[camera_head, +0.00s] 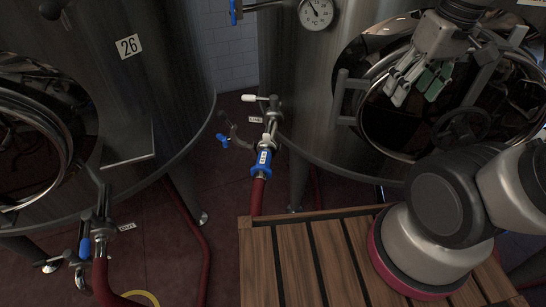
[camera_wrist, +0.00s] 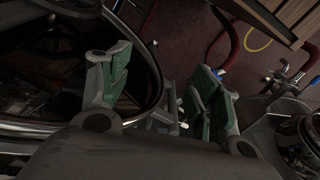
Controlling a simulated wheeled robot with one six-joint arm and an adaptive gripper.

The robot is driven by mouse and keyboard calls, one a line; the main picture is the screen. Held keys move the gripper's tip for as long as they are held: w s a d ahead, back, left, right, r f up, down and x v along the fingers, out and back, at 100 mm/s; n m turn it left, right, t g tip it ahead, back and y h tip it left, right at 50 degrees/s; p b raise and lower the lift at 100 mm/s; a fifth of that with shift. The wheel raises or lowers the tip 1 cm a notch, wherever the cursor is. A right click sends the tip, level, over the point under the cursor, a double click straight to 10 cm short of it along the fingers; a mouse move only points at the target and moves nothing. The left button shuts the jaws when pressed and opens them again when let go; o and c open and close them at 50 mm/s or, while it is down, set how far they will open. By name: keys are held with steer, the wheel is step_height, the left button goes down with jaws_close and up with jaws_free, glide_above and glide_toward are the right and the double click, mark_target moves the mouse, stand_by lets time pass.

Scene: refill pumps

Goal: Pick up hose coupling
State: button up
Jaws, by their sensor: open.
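A blue and metal hose coupling (camera_head: 263,162) joins the top of a red hose (camera_head: 257,196) to a valve on the middle tank, in the head view. My gripper (camera_head: 418,88) is up at the right, in front of a tank's round hatch, well apart from the coupling. Its green-padded fingers are spread with nothing between them. The fingers also show in the wrist view (camera_wrist: 162,80), pointing away from the camera. I cannot make out the coupling for certain in the wrist view.
A wooden slatted platform (camera_head: 305,260) lies at the front. Large steel tanks stand left (camera_head: 110,70) and right (camera_head: 285,110). Another valve with a red hose (camera_head: 100,270) is at the lower left. A gauge (camera_head: 316,12) is above. Red floor shows between the tanks.

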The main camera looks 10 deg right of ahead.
steer(key=w+a+f+n+g, duration=0.1)
steer(key=w+a+f+g, duration=0.25)
steer(key=a+f, duration=0.6)
steer(key=m+t+y, duration=0.2)
steer(key=m, duration=0.3)
glide_above(264, 159)
steer(key=s+d, duration=0.1)
step_height(264, 159, down, 16)
steer(key=shift+s+d, duration=0.1)
steer(key=shift+w+a+f+m, duration=0.15)
steer(key=shift+w+f, duration=0.05)
steer(key=shift+f, duration=0.3)
steer(key=shift+w+a+f+m, duration=0.15)
steer(key=shift+f, duration=0.3)
steer(key=x, duration=0.5)
steer(key=shift+w+d+f, duration=0.1)
steer(key=shift+w+f, duration=0.05)
steer(key=shift+f, duration=0.05)
jaws_close()
steer(key=shift+r, duration=0.1)
